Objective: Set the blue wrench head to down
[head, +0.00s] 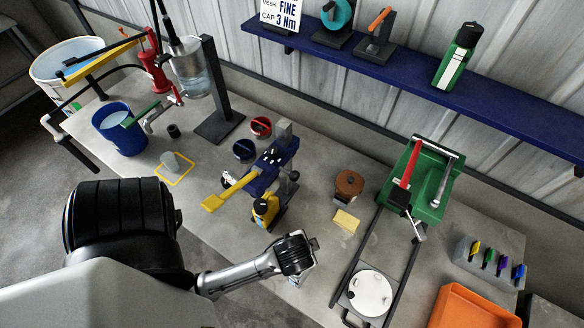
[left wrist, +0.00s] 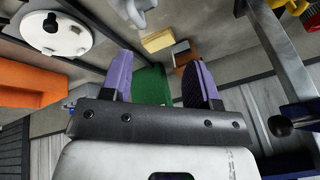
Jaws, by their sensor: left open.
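What I take for the blue wrench head (head: 264,182) is a dark blue block with pale dots, on a grey post near the middle of the bench in the head view. A yellow handle (head: 216,200) extends from it to the lower left. I cannot tell its setting from here. My left gripper shows in the left wrist view (left wrist: 165,78), with two purple fingers apart and nothing between them. In the head view my left wrist is in front of and slightly right of the blue block, apart from it; the fingers are mostly hidden there. My right gripper is not in view.
A yellow container (head: 265,208) stands under the block. A brown round pot (head: 349,184), yellow pad (head: 346,221), green machine (head: 433,187) and orange tray (head: 470,310) are to the right. A blue bucket (head: 130,138) stands left. A blue shelf (head: 510,115) runs along the back wall.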

